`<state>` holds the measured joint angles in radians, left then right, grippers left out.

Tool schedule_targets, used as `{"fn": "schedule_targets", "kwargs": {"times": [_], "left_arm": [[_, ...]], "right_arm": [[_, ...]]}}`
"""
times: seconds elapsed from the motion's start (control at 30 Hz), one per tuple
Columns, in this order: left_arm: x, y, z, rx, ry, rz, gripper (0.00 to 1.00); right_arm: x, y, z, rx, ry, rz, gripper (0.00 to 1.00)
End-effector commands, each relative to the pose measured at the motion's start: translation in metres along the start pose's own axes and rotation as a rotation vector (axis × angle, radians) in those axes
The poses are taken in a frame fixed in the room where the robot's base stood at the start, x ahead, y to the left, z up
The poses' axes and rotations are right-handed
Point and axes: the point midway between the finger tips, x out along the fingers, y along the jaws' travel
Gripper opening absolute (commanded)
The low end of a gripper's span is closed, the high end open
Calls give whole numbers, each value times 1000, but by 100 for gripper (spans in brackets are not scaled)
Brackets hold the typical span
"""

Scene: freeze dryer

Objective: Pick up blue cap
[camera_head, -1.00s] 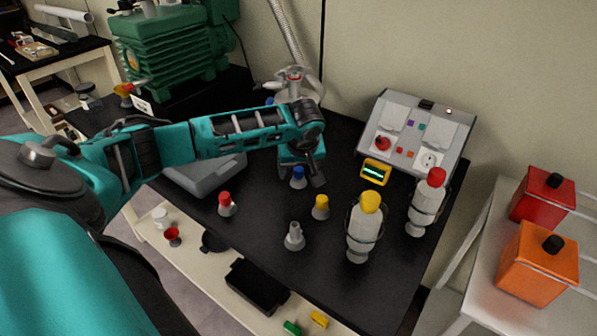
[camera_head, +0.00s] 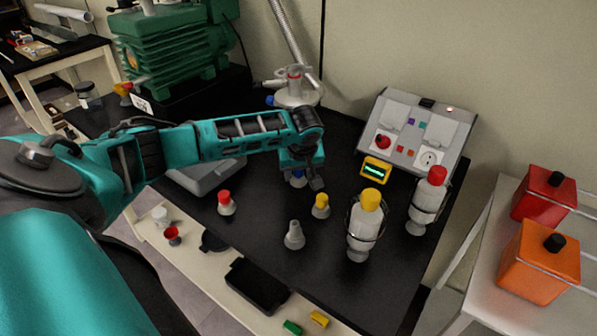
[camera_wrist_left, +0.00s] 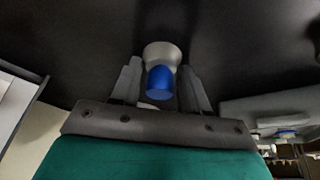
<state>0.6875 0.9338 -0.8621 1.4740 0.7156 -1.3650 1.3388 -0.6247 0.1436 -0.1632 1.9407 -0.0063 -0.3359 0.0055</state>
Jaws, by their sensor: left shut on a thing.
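The blue cap (camera_head: 298,182) sits on a small grey-white holder on the black table and is partly hidden by my left gripper (camera_head: 303,180) in the head view. In the left wrist view the blue cap (camera_wrist_left: 161,83) is between the two grey fingers of my left gripper (camera_wrist_left: 160,88), with the pale holder (camera_wrist_left: 161,52) beyond it. The left gripper is shut on the blue cap. The cap still appears to be against its holder. My right gripper is not in view.
Holders with a red cap (camera_head: 224,197) and a yellow cap (camera_head: 321,200), and a bare grey holder (camera_head: 294,234), stand nearby. Bottles with yellow (camera_head: 371,199) and red (camera_head: 437,175) caps stand to the right. A control box (camera_head: 412,132) is behind them.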

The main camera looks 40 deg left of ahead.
Motion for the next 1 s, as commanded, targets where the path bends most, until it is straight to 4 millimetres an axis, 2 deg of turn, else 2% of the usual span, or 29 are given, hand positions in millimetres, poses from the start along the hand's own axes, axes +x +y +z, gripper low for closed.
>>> {"fn": "schedule_targets", "kwargs": {"times": [0.1, 0.3, 0.47, 0.57, 1.0], "left_arm": [[0, 0, 0, 0, 1, 0, 12], [-1, 0, -1, -1, 1, 0, 12], [-14, 0, -7, -2, 3, 1, 12], [-33, 0, -15, -2, 4, 3, 12], [-145, 1, -61, -2, 3, 4, 12]], "right_arm": [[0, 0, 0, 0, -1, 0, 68], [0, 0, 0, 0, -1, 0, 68], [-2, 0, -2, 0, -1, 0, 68], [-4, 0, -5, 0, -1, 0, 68], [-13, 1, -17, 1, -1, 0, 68]]}}
